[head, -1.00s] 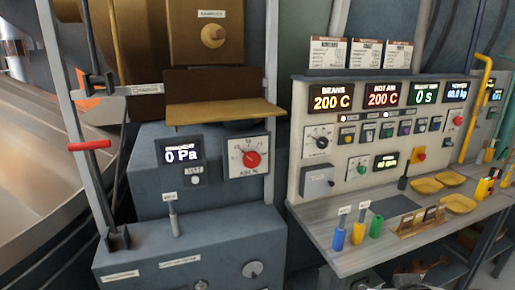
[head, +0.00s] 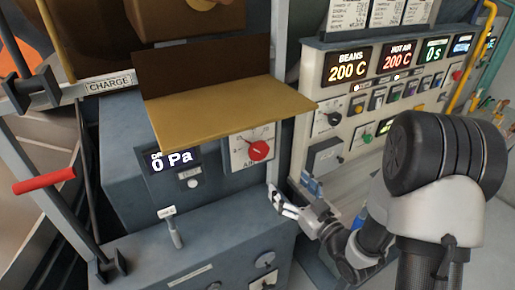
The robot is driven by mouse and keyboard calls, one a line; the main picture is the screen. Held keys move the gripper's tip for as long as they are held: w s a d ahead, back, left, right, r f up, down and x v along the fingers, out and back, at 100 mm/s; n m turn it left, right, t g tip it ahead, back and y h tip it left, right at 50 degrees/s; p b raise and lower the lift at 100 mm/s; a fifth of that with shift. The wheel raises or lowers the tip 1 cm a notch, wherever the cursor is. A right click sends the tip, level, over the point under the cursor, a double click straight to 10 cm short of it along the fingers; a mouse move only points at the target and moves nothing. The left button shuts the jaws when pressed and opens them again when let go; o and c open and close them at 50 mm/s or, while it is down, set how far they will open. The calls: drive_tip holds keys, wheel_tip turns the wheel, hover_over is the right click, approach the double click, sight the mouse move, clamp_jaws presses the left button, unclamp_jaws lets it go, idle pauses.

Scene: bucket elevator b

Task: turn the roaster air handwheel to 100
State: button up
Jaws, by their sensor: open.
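The roaster air handwheel appears to be the red knob (head: 258,151) on a white square dial plate (head: 240,157) on the blue-grey cabinet. The lower part of its label shows "AIR", and its scale is too small to read. My gripper (head: 272,200) is open and empty, below and slightly right of the dial, apart from it. My arm comes in from the right. A tan shelf (head: 230,110) covers the upper part of the dial plate in this view.
A draught display (head: 172,161) reads 0 Pa left of the dial. A small lever (head: 173,230) stands on the lower cabinet. A red-handled lever (head: 45,180) is at the left. The control panel (head: 340,105) stands to the right, partly behind my arm.

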sight(260, 153)
drive_tip(key=x, duration=1.6)
drive_tip(key=shift+w+a, duration=0.1)
drive_tip(key=shift+c, duration=0.3)
drive_tip(key=c, duration=1)
